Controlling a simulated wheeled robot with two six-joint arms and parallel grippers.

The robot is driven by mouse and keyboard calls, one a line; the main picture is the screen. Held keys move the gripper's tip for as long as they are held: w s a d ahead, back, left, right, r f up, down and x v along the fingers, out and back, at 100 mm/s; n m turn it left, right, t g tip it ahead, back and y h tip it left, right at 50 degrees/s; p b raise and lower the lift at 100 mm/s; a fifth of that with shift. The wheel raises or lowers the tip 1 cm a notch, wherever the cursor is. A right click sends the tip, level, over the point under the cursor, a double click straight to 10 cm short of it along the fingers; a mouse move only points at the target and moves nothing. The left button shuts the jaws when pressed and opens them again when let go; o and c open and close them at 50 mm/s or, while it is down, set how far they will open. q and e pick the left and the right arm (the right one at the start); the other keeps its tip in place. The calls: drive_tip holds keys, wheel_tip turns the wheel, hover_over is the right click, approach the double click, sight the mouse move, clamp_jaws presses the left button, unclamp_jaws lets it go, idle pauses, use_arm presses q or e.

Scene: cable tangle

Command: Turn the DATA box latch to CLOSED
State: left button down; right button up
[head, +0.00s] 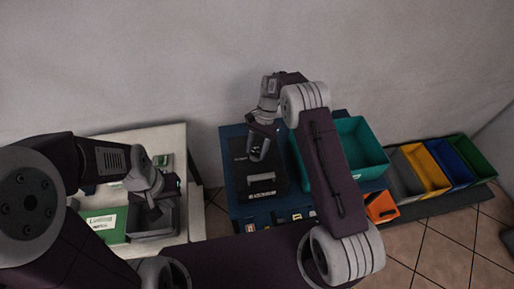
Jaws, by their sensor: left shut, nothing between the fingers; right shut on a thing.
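A black box (275,181) with pale labels on its lid lies on the blue table; its lettering is too small to read. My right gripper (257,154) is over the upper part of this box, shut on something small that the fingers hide. It may be the latch, but I cannot tell, nor how the latch is turned. My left gripper (154,212) is shut and empty, over a grey container on the pale table at left. A green box (105,226) with a white label is just left of it; that label is also unreadable.
A teal bin (362,146) stands right of the black box, partly behind my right arm. An orange bin (381,206) and grey, yellow, blue and green bins (428,167) stand further right. Small items line the blue table's front. A gap separates the two tables.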

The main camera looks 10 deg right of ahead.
drive_tip(key=n+h, duration=0.1)
drive_tip(key=n, duration=0.2)
drive_tip(key=shift+w+a+n+g, duration=0.1)
drive_tip(key=shift+n+g, duration=0.2)
drive_tip(key=shift+g, duration=0.1)
drive_tip(key=shift+a+n+h, duration=0.1)
drive_tip(key=shift+n+h, duration=0.9)
drive_tip(key=shift+n, duration=1.3)
drive_tip(key=o, duration=1.4)
drive_tip(key=shift+r, duration=0.1)
